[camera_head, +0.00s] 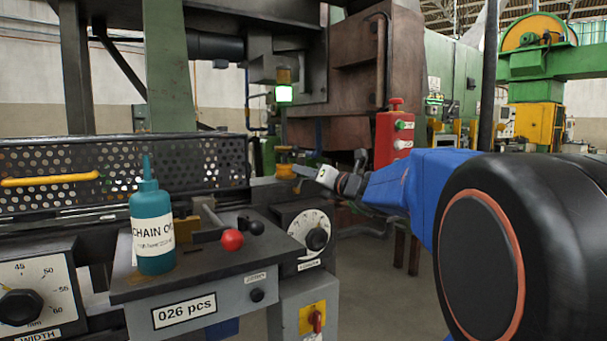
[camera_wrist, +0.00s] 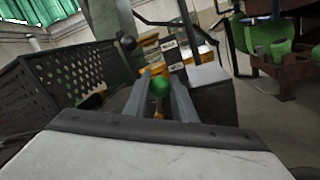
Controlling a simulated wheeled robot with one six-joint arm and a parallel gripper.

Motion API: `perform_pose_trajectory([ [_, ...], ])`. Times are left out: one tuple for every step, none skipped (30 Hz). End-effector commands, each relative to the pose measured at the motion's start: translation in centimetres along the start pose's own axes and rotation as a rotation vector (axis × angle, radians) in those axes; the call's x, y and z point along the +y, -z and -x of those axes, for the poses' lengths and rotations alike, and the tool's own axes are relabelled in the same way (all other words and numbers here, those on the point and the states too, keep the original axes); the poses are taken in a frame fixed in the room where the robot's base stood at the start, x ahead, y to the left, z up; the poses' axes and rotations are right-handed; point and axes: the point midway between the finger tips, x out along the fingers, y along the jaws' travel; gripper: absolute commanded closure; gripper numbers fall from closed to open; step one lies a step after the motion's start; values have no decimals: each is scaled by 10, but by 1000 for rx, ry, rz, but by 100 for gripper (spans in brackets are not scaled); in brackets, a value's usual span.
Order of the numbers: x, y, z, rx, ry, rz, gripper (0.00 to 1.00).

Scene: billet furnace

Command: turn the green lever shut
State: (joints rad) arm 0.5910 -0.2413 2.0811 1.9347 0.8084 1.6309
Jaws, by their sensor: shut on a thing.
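The green lever's round knob (camera_wrist: 160,86) shows in the wrist view, between the two fingers of my gripper (camera_wrist: 161,97). A small yellow part shows just below the knob. My gripper is shut on the lever. In the head view my gripper (camera_head: 303,171) reaches in from the right, beside a yellow fitting (camera_head: 285,165) at the machine's far corner. The green knob cannot be made out in the head view, and the lever's lower part is hidden by the fingers in the wrist view.
A teal chain oil bottle (camera_head: 153,225) stands on the machine's front panel, left of a red ball knob (camera_head: 232,240). A dial (camera_head: 316,238) faces front below my gripper. A perforated guard (camera_head: 120,165) runs along the left. A red button box (camera_head: 395,135) stands behind my arm.

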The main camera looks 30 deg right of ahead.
Motion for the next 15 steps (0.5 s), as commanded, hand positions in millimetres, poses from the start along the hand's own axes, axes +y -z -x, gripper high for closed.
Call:
perform_pose_trajectory([
  [0, 0, 0, 0, 0, 1, 100],
  [0, 0, 0, 0, 0, 1, 100],
  [0, 0, 0, 1, 0, 1, 100],
  [0, 0, 0, 1, 0, 1, 100],
  [0, 0, 0, 1, 0, 2, 74],
  [0, 0, 0, 1, 0, 2, 64],
  [0, 0, 0, 1, 0, 2, 57],
  [0, 0, 0, 1, 0, 2, 57],
  [0, 0, 0, 1, 0, 2, 57],
  [0, 0, 0, 1, 0, 2, 57],
  [0, 0, 0, 1, 0, 2, 57],
  [0, 0, 0, 1, 0, 2, 57],
  [0, 0, 0, 1, 0, 2, 57],
  [0, 0, 0, 1, 0, 2, 57],
  [0, 0, 0, 1, 0, 2, 57],
])
